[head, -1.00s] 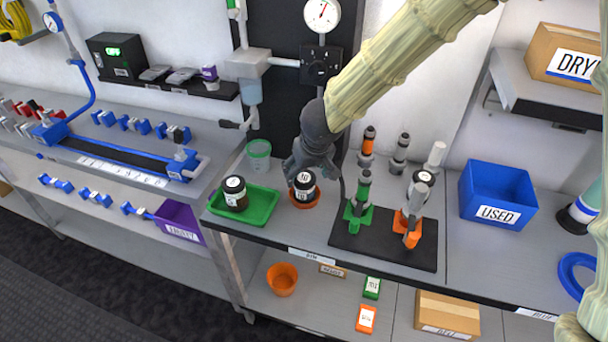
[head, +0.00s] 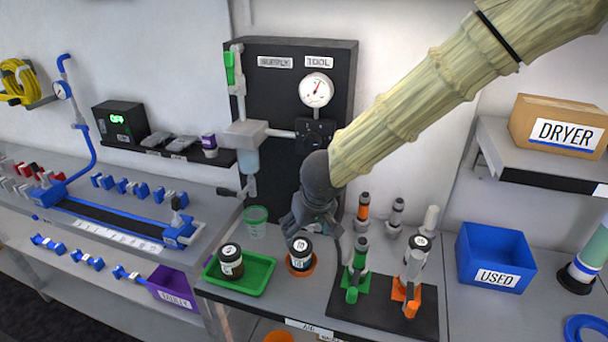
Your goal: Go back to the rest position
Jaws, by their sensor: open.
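My gripper (head: 299,228) hangs at the end of my pale sleeved arm, just above and behind a black-capped jar (head: 300,253) that stands in an orange dish (head: 313,266). Its fingers are apart and hold nothing that I can see. The fingertips are close to the jar's lid; I cannot tell whether they touch it. A second black-capped jar (head: 231,261) stands on a green tray (head: 257,276) to the left.
A black mat (head: 390,317) bears a green-based tool (head: 356,278) and an orange-based tool (head: 410,283) on the right. A clear green-rimmed cup (head: 256,221) stands behind the tray. A blue USED bin (head: 496,257) is further right. A black supply panel (head: 270,100) rises behind.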

